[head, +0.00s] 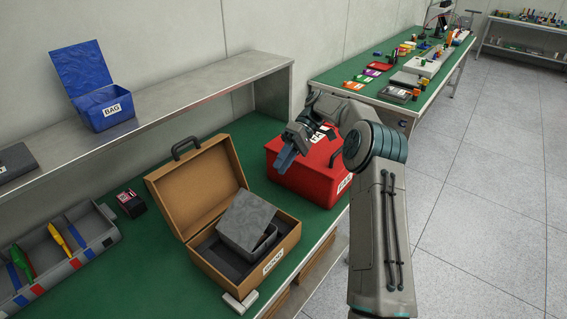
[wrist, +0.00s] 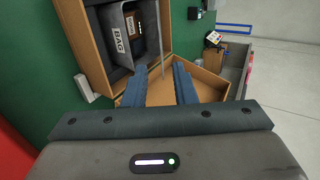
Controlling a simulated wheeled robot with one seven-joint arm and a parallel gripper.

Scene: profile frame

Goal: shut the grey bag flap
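The grey bag (head: 264,243) sits inside an open brown case (head: 218,273). Its grey flap (head: 247,216) is raised and tilted, standing open above the bag's opening. In the wrist view the grey bag (wrist: 123,58) shows at the upper left with a BAG label, and its flap (wrist: 161,38) looks like a thin edge. My gripper (head: 286,156) is up and to the right of the bag in the head view, in front of the red bag, apart from the flap. In the wrist view its two fingers (wrist: 156,72) are spread with nothing between them.
The brown case's lid (head: 190,190) stands open behind the grey bag. A red bag (head: 300,182) is close to my gripper. A blue open bag (head: 106,108) stands on the shelf. A grey divided tray (head: 85,255) is at left. Green tabletop (head: 120,285) is clear between.

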